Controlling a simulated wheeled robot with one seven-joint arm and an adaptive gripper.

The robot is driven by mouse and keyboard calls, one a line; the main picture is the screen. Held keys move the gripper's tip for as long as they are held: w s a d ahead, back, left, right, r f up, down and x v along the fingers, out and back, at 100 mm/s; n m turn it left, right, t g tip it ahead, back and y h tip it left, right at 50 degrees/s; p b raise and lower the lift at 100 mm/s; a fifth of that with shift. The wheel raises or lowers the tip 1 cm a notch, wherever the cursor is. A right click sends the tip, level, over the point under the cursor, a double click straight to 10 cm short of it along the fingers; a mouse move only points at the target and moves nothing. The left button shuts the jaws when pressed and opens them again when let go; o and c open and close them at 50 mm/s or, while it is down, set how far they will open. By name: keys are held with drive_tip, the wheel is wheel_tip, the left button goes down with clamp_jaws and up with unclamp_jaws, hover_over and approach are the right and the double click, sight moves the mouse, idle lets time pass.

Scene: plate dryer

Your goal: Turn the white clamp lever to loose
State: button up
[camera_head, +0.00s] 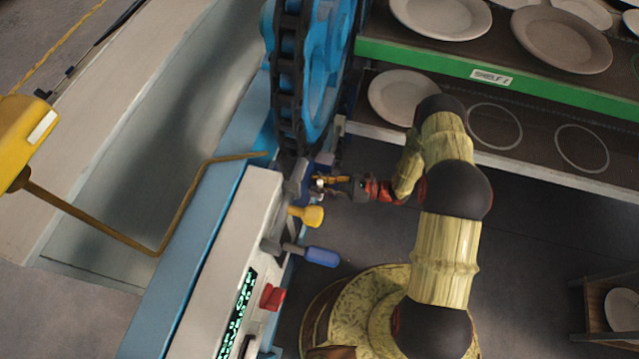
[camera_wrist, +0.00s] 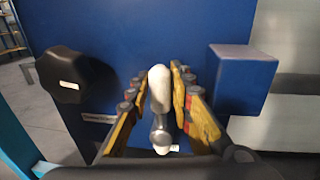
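The white clamp lever (camera_wrist: 159,88) stands upright in the wrist view, in front of a blue panel, with a metal pivot (camera_wrist: 162,135) at its lower end. My gripper (camera_wrist: 160,78) has its yellow fingers on either side of the lever, close to it. I cannot tell whether both fingers press on it. In the head view my gripper (camera_head: 328,183) is at the upper end of the machine's control side, below the black chain. The lever is small and mostly hidden there.
A black knob (camera_wrist: 72,75) is left of the lever and a blue block (camera_wrist: 243,78) right of it. In the head view a yellow knob (camera_head: 307,215), a blue-handled lever (camera_head: 320,256) and a red button (camera_head: 272,297) are nearby. Plate shelves (camera_head: 495,71) stand behind my arm.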

clamp_jaws()
